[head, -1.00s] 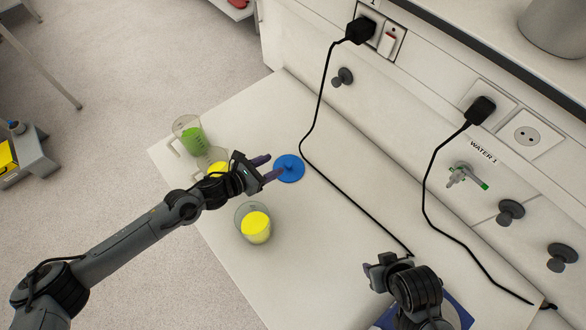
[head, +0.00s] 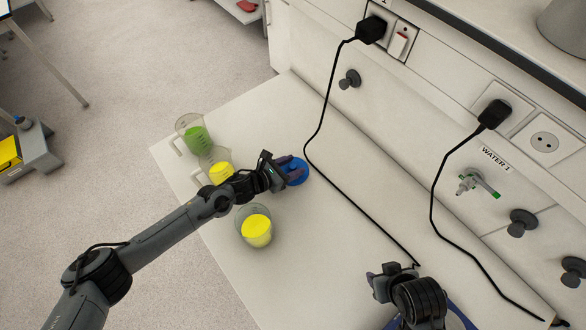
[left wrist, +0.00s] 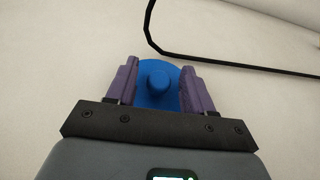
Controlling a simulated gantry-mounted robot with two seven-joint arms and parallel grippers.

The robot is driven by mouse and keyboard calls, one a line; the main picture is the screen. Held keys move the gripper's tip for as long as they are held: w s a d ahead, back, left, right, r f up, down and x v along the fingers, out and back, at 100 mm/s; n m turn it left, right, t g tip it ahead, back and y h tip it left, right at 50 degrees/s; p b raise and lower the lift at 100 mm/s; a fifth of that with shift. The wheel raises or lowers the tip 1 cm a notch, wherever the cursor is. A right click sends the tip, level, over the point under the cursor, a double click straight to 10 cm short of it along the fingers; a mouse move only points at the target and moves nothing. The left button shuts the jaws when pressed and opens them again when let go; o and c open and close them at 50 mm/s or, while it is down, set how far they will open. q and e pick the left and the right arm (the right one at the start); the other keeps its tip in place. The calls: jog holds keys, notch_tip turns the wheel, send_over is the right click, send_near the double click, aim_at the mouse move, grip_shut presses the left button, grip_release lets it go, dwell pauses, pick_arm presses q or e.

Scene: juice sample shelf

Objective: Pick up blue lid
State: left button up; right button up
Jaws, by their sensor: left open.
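The blue lid (head: 298,172) is a round disc with a raised knob, lying on the white bench. In the left wrist view the blue lid (left wrist: 157,84) sits between the two purple fingers, its knob midway between them. My left gripper (head: 287,172) is over the lid in the head view and partly covers it. In the left wrist view my left gripper (left wrist: 158,82) is open, with a finger on each side of the knob. Whether the fingers touch the lid is not clear. My right gripper (head: 378,282) is at the lower right, away from the lid; its fingers are hard to make out.
A jug with green liquid (head: 195,136), a jug with yellow liquid (head: 219,172) and a beaker with yellow liquid (head: 256,230) stand near my left arm. A black cable (head: 325,180) runs across the bench just right of the lid. The front bench area is clear.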

pick_arm(q)
jog(key=shift+w+d+f, duration=0.15)
jog(key=shift+w+d, duration=0.05)
jog(key=shift+d, duration=0.05)
pick_arm(e)
jog(key=shift+a, duration=0.1)
pick_arm(q)
grip_shut()
pick_arm(e)
jog(key=shift+a, duration=0.1)
pick_arm(q)
jog(key=shift+r, duration=0.2)
